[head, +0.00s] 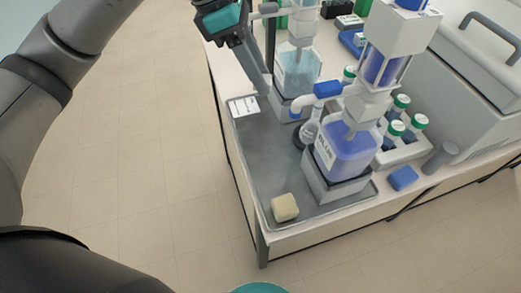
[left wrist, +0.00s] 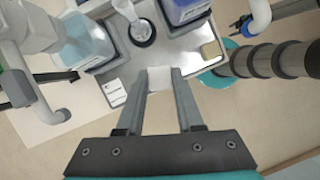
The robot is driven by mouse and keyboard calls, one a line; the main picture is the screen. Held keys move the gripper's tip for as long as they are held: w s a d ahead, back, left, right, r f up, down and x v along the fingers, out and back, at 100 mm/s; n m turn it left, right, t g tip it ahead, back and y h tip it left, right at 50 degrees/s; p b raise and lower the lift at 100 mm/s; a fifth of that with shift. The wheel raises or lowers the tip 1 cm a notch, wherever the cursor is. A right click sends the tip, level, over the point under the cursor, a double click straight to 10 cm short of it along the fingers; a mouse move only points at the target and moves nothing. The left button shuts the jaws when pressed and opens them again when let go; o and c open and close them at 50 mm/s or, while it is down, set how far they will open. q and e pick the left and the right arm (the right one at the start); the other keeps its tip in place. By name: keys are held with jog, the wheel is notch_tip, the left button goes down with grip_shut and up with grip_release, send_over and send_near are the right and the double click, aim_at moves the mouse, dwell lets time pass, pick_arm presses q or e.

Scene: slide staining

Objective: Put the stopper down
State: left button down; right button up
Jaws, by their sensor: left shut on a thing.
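My left gripper (head: 266,88) hangs over the left edge of the bench, above the grey tray (head: 262,165). In the left wrist view its two fingers (left wrist: 160,82) are shut on a small whitish block-like thing, the stopper (left wrist: 160,77). In the head view I cannot make out the stopper at the fingertips. The stopper appears above the tray's edge; I cannot tell if it touches anything. A small clear flask (head: 309,130) stands on the tray between the two dispensers, and also shows in the left wrist view (left wrist: 142,32).
A blue-filled bottle (head: 346,152) and a teal-filled bottle (head: 297,70) stand in grey holders on the tray. A white label card (head: 243,106) lies at the tray's left edge, a yellowish sponge (head: 285,207) at its front. The tray's left-front strip is clear.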

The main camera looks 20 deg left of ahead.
pick_arm(q)
jog(key=n, duration=0.1)
jog(key=n+t, duration=0.1)
jog(key=n, duration=0.1)
jog(key=shift+w+a+r+n+y, duration=0.15)
jog(key=shift+w+r+n+y, duration=0.15)
jog(key=shift+r+n, duration=0.1)
notch_tip(320, 180, down, 20)
jog(key=b, duration=0.3)
jog(key=shift+b, duration=0.3)
pick_arm(e)
jog(key=f, duration=0.3)
jog(key=shift+w+d+f, duration=0.1)
jog(key=shift+d+f, duration=0.25)
pick_arm(q)
jog(key=shift+f, duration=0.1)
jog(key=c, duration=0.5)
grip_release()
jog(key=shift+c, duration=0.2)
pick_arm(e)
jog(key=shift+f, duration=0.1)
pick_arm(q)
jog(key=shift+r, duration=0.25)
jog(key=p+v, duration=0.2)
jog(key=v, duration=1)
jog(key=shift+s, duration=0.25)
pick_arm(e)
notch_tip(320, 180, up, 2)
jog(key=shift+r, duration=0.1)
